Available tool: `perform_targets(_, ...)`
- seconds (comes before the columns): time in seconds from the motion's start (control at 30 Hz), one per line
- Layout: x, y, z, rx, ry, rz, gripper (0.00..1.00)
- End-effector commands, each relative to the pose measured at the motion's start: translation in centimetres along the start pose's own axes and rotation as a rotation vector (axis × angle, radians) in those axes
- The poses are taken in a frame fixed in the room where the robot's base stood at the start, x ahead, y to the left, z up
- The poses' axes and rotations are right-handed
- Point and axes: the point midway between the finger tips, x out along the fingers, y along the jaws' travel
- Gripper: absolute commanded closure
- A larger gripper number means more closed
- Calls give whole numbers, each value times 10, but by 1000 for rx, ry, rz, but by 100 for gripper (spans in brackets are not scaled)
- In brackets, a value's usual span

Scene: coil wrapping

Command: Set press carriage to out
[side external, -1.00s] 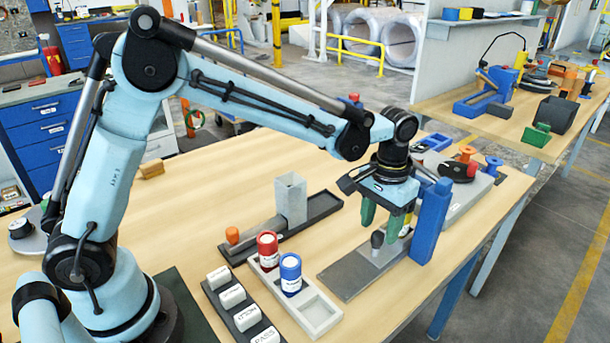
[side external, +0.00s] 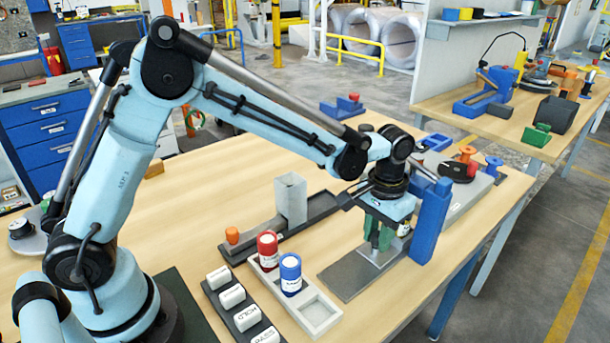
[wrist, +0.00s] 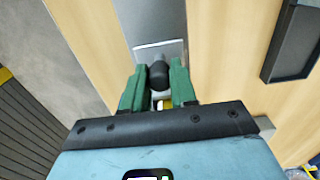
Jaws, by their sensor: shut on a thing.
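The press has a grey base plate (side external: 348,277) and a tall blue upright (side external: 430,222) at its right end. The carriage is a light grey block (side external: 377,258) on the base, close to the upright. Its black knob (wrist: 158,75) shows between my green fingers in the wrist view. My gripper (side external: 378,238) points down and is shut on this knob. In the side external view the fingers hide most of the knob. The bare part of the base stretches left and toward the front.
A grey tray (side external: 325,311) with a red can (side external: 268,245) and a blue can (side external: 290,273) stands left of the press. A dark rail (side external: 322,207) with a grey upright block (side external: 291,200) lies behind. Dark strip with white labelled blocks (side external: 232,297) at the front left.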

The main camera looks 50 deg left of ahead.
Motion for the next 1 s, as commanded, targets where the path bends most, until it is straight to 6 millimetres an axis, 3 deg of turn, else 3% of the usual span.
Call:
perform_targets(0.27,0,0,4,0,0,0,100)
perform_targets(0.7,-1,1,84,2,-1,0,100)
perform_targets(1.0,0,0,106,0,-4,0,100)
